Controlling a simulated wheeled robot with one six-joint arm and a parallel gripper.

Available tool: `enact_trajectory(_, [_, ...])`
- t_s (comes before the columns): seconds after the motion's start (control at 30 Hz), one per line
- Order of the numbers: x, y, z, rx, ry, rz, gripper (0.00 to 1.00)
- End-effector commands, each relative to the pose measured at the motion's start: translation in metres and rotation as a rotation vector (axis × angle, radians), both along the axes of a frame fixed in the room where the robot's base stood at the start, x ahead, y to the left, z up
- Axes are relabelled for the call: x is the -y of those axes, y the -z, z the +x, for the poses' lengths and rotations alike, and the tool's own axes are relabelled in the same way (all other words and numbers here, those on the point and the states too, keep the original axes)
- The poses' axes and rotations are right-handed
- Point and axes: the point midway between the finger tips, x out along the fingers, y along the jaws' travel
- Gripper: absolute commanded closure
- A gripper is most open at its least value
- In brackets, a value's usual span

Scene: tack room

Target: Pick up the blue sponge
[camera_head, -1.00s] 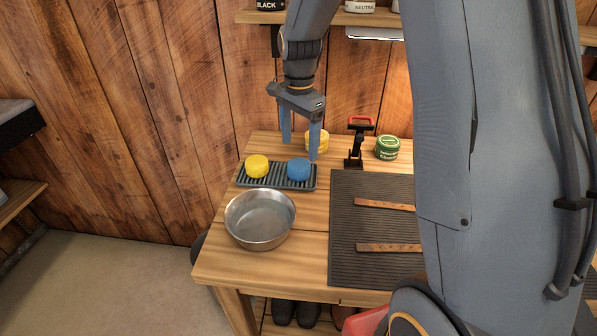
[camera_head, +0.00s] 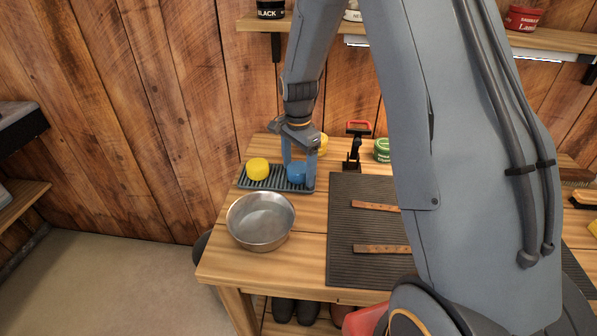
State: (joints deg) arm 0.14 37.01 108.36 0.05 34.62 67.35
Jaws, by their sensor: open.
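The blue sponge (camera_head: 296,174) is a small round piece on the right part of a dark ribbed tray (camera_head: 262,184). A yellow sponge (camera_head: 257,168) sits on the tray's left part. My gripper (camera_head: 299,177) points down at the blue sponge, one finger on its left and behind it, the other at its right. The jaws are open. The fingers partly cover the sponge, and I cannot tell whether they touch it.
A metal bowl (camera_head: 261,221) stands in front of the tray. Behind my gripper is a yellow item (camera_head: 322,144), partly hidden. A black stand with a red handle (camera_head: 358,128), a green tin (camera_head: 382,150) and a dark mat (camera_head: 366,229) with leather straps lie to the right.

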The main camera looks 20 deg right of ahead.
Motion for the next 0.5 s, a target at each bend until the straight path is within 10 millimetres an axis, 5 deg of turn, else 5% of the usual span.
enact_trajectory(0.07, [0.0, 0.0, 0.0, 0.0, 0.0, 0.0, 0.26])
enact_trajectory(0.37, [0.0, -0.0002, -0.0001, 0.0, 0.0, 0.0, 0.73])
enact_trajectory(0.5, [0.0, -0.0003, -0.0001, 0.0, 0.0, 0.0, 0.73])
